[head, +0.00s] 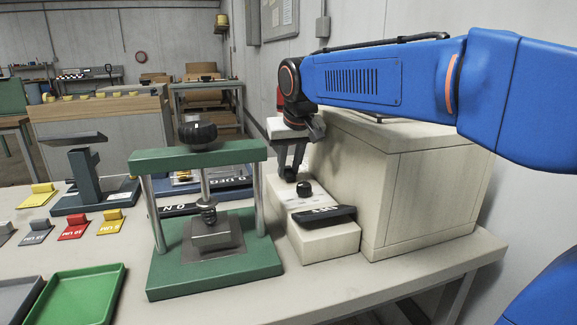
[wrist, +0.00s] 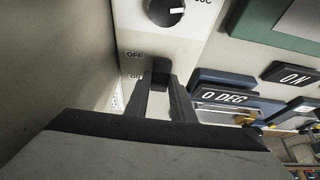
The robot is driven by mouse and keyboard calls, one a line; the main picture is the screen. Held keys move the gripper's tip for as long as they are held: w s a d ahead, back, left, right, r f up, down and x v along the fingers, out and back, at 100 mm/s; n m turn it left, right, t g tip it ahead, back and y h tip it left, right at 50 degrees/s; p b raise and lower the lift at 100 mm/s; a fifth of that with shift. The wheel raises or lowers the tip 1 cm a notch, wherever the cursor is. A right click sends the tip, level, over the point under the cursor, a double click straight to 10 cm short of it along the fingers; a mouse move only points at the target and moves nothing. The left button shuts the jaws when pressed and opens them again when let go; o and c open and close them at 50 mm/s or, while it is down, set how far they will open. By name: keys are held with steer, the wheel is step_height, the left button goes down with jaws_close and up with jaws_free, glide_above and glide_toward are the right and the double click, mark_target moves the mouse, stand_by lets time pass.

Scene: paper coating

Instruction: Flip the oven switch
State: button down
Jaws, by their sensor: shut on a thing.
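The oven (head: 420,195) is a large cream box on the right of the bench, with a low control panel (head: 312,217) along its left side. My gripper (head: 290,172) points down at the far end of this panel, and its fingers (wrist: 162,88) are shut on the small black oven switch (wrist: 161,68). In the wrist view an OFF label and a second, partly hidden label stand just left of the switch. A black round dial (wrist: 166,10) sits on the same panel, also in the head view (head: 304,188). The fingers partly hide the switch.
A green press (head: 215,277) with a black knob stands left of the panel. A green tray (head: 82,300) and small coloured blocks are at the left.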

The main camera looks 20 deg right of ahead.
steer(key=c, duration=1.5)
jaws_free()
steer(key=v, duration=1.7)
steer(key=shift+r, duration=0.2)
steer(key=shift+s, duration=0.1)
